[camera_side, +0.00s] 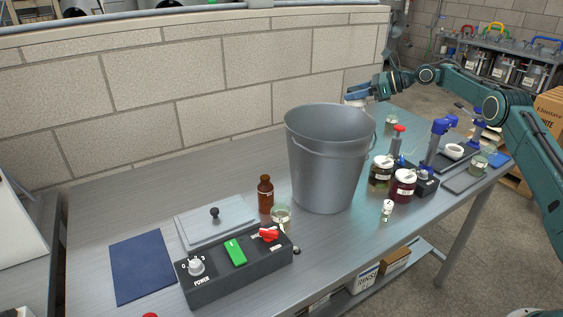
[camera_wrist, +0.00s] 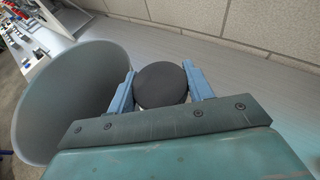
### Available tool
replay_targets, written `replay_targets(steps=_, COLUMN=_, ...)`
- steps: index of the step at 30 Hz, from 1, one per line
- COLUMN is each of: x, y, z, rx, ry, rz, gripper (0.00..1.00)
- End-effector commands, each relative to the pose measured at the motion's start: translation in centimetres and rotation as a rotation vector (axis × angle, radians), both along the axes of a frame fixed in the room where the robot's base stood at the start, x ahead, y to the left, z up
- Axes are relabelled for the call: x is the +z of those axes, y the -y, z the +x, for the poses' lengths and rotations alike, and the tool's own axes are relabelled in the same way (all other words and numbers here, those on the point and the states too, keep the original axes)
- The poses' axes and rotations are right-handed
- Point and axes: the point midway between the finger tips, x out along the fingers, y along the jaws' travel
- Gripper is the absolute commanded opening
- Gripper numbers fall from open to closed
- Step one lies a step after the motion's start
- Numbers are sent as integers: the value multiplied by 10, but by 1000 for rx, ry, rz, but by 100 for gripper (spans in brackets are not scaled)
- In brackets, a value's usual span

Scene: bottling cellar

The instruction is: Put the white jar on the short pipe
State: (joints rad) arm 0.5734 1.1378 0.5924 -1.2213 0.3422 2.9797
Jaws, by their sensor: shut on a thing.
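My gripper (camera_side: 357,94) is beyond the grey bucket, above the back of the table by the wall. In the wrist view my gripper (camera_wrist: 158,72) is shut on a round thing with a dark flat top, its two blue fingers on either side. I take this to be the white jar (camera_wrist: 161,84), seen from above with its dark lid towards me. Its body is almost wholly hidden under the lid and between the fingers. I cannot make out the short pipe in either view; the bucket hides part of the table behind it.
The tall grey bucket (camera_side: 328,160) stands close beside my gripper, on the left in the wrist view (camera_wrist: 62,100). Dark jars (camera_side: 403,187), a brown bottle (camera_side: 266,195) and a control box (camera_side: 235,265) stand nearer. The block wall (camera_side: 220,75) runs along the back.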

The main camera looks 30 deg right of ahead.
Motion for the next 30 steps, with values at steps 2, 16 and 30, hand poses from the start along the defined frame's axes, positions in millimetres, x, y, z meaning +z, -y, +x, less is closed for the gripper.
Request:
replay_targets(steps=2, x=1, y=0, z=0, rx=0, ry=1, rz=0, gripper=20)
replay_targets(steps=16, x=1, y=0, z=0, rx=-1, ry=2, rz=0, gripper=20)
replay_targets(steps=30, x=1, y=8, z=15, rx=-100, ry=1, rz=0, gripper=20)
